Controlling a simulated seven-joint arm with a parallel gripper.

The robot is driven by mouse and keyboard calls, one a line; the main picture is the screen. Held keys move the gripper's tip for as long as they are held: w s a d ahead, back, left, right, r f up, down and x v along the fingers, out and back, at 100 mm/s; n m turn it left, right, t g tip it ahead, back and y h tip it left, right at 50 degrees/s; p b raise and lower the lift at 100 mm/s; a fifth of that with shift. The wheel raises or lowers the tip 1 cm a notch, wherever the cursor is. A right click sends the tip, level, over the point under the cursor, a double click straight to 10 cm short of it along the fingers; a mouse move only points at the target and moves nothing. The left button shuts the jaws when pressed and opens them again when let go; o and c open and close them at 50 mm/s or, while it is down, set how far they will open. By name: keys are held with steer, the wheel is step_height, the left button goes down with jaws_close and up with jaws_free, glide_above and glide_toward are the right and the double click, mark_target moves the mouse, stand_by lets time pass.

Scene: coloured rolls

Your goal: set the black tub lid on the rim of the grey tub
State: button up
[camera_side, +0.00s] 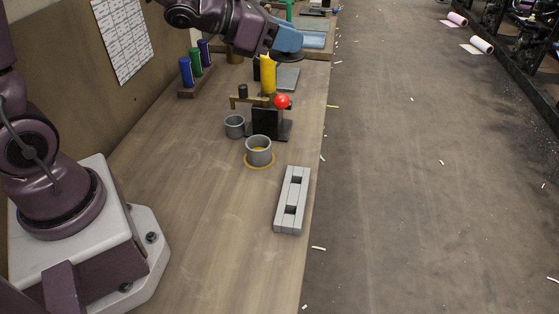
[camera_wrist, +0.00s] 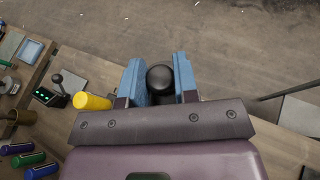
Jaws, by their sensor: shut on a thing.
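My gripper (camera_side: 287,44) has blue fingers and hangs over the far part of the bench. It is shut on the black tub lid (camera_wrist: 160,77), whose round dark top shows between the fingers in the wrist view. In the side view the dark lid (camera_side: 289,58) shows just under the fingers, clear of the tubs. Two open grey vessels stand on the bench. The larger grey tub (camera_side: 258,151) stands upright on a yellow ring, with yellow showing inside; a smaller grey pot (camera_side: 234,127) is behind it to the left. The lid's underside is hidden.
A yellow roll (camera_side: 267,76) stands upright near the gripper. A black stand with a brass arm (camera_side: 250,100) and a red ball (camera_side: 282,101) stands behind the larger tub. A slotted grey block (camera_side: 291,201) lies in front. A rack (camera_side: 197,85) of coloured rolls is at left.

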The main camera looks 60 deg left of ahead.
steer(key=shift+r, duration=0.1)
steer(key=shift+a, duration=0.35)
steer(key=s+a+f, duration=0.4)
steer(key=a+f, duration=0.1)
steer(key=f, duration=0.4)
steer(key=s+a+f, duration=0.3)
steer(key=a+f, duration=0.2)
steer(key=f, duration=0.4)
steer(key=s+d+f+m+g+h, duration=0.2)
steer(key=s+d+m+g+h, duration=0.3)
steer(key=s, duration=0.3)
steer(key=s+d+f+m+g+h, duration=0.2)
steer(key=s+d+m+g+h, duration=0.2)
steer(key=s+m, duration=0.3)
steer(key=shift+a+f, duration=0.2)
steer(key=shift+f, duration=3.6)
